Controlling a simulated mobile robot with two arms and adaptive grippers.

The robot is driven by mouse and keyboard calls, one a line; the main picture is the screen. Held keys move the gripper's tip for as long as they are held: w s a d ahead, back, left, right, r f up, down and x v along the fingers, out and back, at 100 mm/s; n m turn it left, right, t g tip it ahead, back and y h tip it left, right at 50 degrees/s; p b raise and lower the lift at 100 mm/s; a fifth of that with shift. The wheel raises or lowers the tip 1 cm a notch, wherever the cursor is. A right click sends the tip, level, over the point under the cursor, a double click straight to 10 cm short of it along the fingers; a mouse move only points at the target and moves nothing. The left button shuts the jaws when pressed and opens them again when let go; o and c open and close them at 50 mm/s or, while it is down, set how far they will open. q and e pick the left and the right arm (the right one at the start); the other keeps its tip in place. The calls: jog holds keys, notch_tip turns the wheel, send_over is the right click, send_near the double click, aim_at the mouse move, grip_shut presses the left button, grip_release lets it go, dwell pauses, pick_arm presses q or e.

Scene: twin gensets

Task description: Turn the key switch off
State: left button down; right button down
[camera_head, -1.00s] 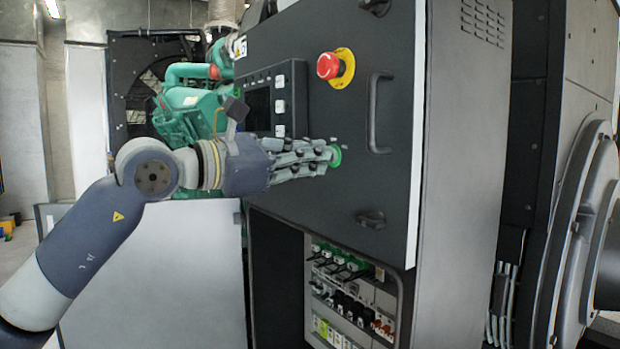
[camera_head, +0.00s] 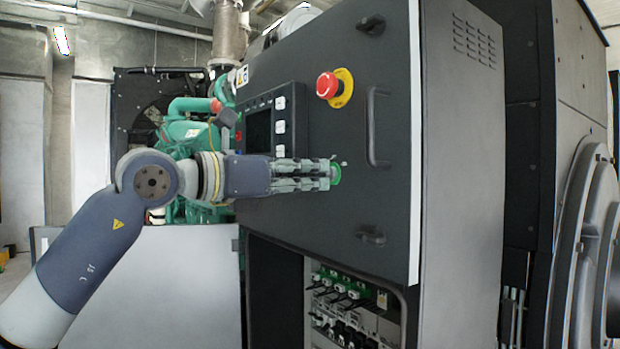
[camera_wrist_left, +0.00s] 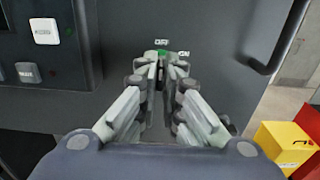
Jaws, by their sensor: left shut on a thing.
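The key switch (camera_head: 335,172) is on the dark cabinet door (camera_head: 345,215), and its green ring shows just past my fingertips. My left gripper (camera_head: 326,175) reaches in from the left with its fingertips at the switch, shut on it. In the left wrist view, the fingertips of my left gripper (camera_wrist_left: 166,66) meet around the switch and hide most of it. A bit of green and small white labels show just above the tips. The key's angle is hidden. My right gripper is not in view.
A red emergency stop button (camera_head: 327,86) on a yellow plate sits above the switch. A door handle (camera_head: 377,126) is to its right. A control panel (camera_head: 272,118) is left of it. An open bay with terminals (camera_head: 345,295) lies below.

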pick_arm(q)
jog(key=c, duration=1.8)
grip_release()
jog(key=shift+o, duration=0.2)
jog(key=shift+a, duration=0.1)
jog(key=v, duration=1.2)
